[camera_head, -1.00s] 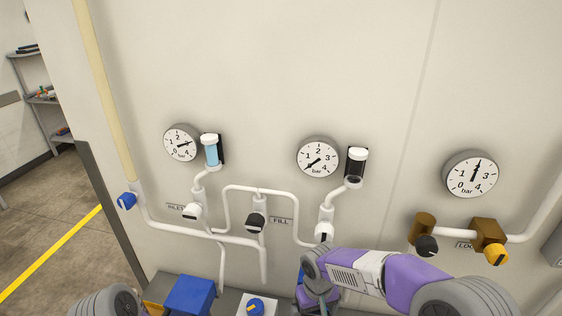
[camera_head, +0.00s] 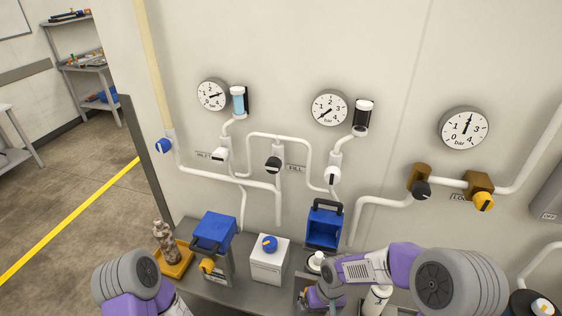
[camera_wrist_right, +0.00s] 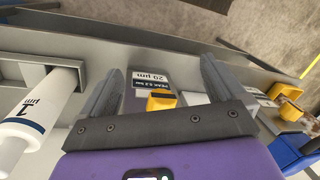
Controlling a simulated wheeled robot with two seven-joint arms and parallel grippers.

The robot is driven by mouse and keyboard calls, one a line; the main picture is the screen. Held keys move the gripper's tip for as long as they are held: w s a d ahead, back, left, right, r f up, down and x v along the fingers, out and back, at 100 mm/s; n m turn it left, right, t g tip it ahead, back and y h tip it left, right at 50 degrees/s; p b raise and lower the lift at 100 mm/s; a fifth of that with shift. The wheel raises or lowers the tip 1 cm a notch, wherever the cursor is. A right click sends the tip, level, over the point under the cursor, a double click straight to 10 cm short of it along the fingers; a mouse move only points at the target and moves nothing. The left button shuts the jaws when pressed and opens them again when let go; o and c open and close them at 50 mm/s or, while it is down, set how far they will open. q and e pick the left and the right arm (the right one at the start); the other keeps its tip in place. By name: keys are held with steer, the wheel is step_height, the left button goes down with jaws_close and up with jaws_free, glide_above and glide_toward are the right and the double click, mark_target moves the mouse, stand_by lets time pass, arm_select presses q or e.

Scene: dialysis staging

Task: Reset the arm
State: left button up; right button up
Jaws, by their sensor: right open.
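My right arm comes in from the lower right in the head view. Its purple-and-grey wrist hangs over the bench, with the gripper (camera_head: 322,300) low and partly cut off or hidden there. In the right wrist view the two grey fingers of my right gripper (camera_wrist_right: 162,82) stand wide apart with nothing held between them. A yellow block or knob (camera_wrist_right: 161,101) and a "20 µm" label (camera_wrist_right: 150,78) show beyond and between the fingers; contact cannot be told. Only a rounded link of my left arm shows at the lower left; its gripper is out of view.
The bench (camera_head: 245,288) carries a blue-lidded box (camera_head: 214,232), a white box with blue knob (camera_head: 269,258), an open blue bin (camera_head: 324,228) and a yellow tray (camera_head: 178,262). Pipes, valves and gauges line the wall.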

steer(key=s+f+m+t+y, duration=0.1)
steer(key=s+f+m, duration=0.3)
steer(key=s+f, duration=0.9)
step_height(320, 180, down, 2)
steer(key=shift+s+a+f+y, duration=0.25)
steer(key=shift+s+y, duration=0.15)
steer(key=shift+y, duration=0.2)
